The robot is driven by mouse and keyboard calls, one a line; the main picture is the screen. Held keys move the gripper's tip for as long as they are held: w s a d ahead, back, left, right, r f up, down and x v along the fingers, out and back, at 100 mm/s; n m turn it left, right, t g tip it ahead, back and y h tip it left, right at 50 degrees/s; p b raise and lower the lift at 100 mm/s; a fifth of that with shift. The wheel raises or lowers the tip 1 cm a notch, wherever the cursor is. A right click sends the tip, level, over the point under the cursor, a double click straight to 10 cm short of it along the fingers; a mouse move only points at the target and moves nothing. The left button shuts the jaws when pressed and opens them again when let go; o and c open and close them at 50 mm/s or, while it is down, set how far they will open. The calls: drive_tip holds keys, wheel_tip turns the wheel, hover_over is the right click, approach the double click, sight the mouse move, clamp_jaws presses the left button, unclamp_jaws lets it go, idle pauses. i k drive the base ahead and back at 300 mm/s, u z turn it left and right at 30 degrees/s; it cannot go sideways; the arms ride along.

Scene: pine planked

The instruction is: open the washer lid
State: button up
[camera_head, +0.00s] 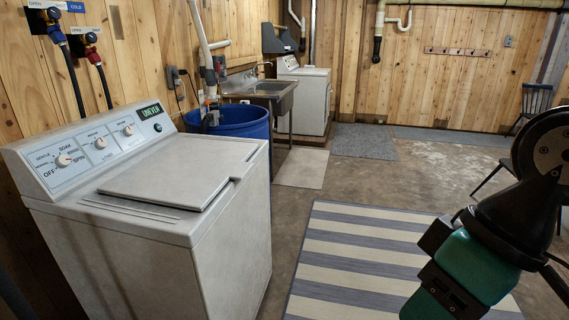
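The washer (160,205) is a white top-loader at the left, with its dial panel (100,148) along the back. Its lid (165,183) lies flat and shut on the top. The lid's free edge on the right stands slightly proud of the top. My arm, with black and teal links, shows at the far right, apart from the washer. The end of my gripper is outside the picture, so its fingers are not seen.
A blue barrel (240,122) stands close behind the washer, beside a metal sink (262,88). A second white machine (312,98) is at the back. A striped rug (350,262) covers the floor right of the washer, free of objects. A dark chair (533,103) stands at the far right.

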sight(187, 173)
drive_tip(key=u, duration=0.1)
drive_tip(key=i, duration=1.1)
drive_tip(key=u, duration=0.65)
